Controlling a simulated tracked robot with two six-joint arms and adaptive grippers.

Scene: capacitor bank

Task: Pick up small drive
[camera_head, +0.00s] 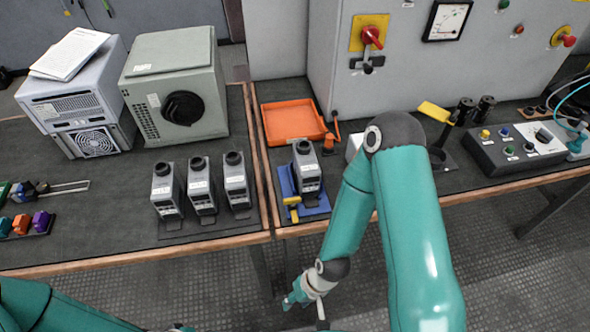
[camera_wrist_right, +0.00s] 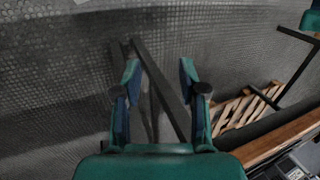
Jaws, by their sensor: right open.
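Three small grey drives with dark round tops stand in a row on a dark plate on the left bench: left drive (camera_head: 167,191), middle drive (camera_head: 201,186), right drive (camera_head: 236,181). A similar grey drive (camera_head: 307,170) stands on a blue fixture (camera_head: 318,210) with a yellow handle on the bench to the right. My right gripper (camera_head: 296,298) is below and in front of the bench edge, apart from all the drives. In the wrist view the right gripper (camera_wrist_right: 158,75) is open and empty, above the floor. Part of my left arm shows at the bottom left; its gripper is out of view.
An orange tray (camera_head: 292,122) lies behind the blue fixture. A grey box with a black knob (camera_head: 176,85) and a fan unit (camera_head: 85,100) stand at the back left. A control box (camera_head: 515,146) is at right. The wrist view shows a wooden pallet (camera_wrist_right: 238,112) and the bench edge (camera_wrist_right: 285,138).

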